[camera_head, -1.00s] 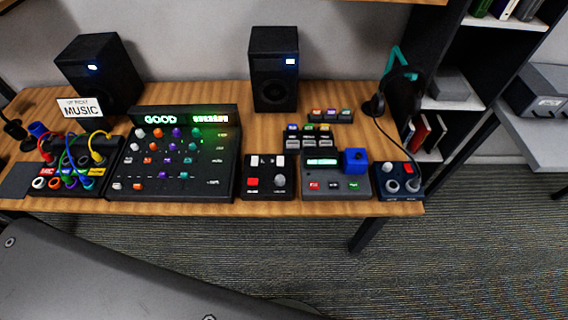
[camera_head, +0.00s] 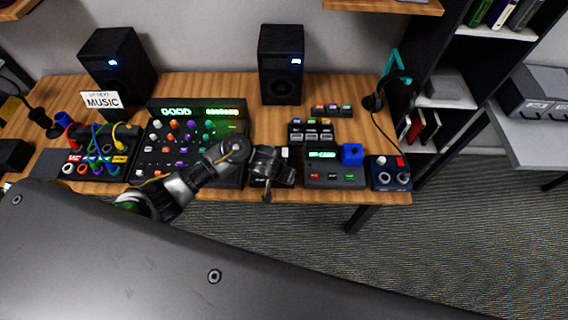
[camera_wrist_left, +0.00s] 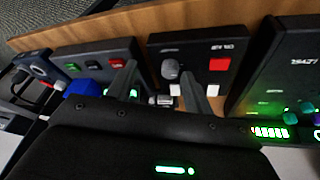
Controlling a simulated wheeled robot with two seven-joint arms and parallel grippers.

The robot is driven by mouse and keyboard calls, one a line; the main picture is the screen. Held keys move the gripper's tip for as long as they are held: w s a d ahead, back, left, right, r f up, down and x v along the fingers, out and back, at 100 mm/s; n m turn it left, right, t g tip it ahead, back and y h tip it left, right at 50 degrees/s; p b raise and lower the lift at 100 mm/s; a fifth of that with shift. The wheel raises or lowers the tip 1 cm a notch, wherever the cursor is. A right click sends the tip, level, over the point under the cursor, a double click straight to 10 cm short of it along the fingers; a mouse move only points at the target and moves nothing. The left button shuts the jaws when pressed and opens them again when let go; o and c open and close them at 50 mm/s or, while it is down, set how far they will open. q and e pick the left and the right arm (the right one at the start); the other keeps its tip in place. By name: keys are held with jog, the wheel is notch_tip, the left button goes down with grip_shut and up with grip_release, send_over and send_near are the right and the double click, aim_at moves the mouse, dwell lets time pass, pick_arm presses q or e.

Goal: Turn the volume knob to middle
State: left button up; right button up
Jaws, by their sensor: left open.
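A small black box (camera_wrist_left: 205,48) with a grey knob (camera_wrist_left: 171,69), a red button (camera_wrist_left: 220,64) and pale sliders lies under my left gripper (camera_wrist_left: 160,78) in the left wrist view. The labels are too small to read, so I cannot tell for sure that this is the volume knob. The gripper's fingers are open, with the knob showing between them, close to the right finger. I cannot tell whether they touch it. In the head view my left gripper (camera_head: 268,172) covers most of this box. My right gripper is not in view.
A large lit mixer (camera_head: 197,128) stands left of the box. A green-screen device with a blue block (camera_head: 352,154) and a dark blue two-knob box (camera_head: 390,172) stand to the right. Two speakers (camera_head: 281,65) stand behind. Cables (camera_head: 97,140) lie far left.

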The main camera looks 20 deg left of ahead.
pick_arm(q)
notch_tip(320, 180, up, 4)
jog(key=w+a, duration=0.2)
jog(key=shift+t+y, duration=0.3)
jog(key=shift+y, duration=0.1)
jog(key=b+x, duration=0.2)
jog(key=x, duration=0.3)
jog(key=b+x, duration=0.2)
jog(key=x, duration=0.2)
jog(key=shift+w+d+f+b, duration=0.15)
jog(key=shift+d+f+b, duration=0.05)
jog(key=shift+f+b, duration=0.2)
jog(key=shift+w+f, duration=0.25)
jog(key=shift+f, duration=0.2)
jog(key=shift+c, duration=0.4)
jog(key=c, duration=0.9)
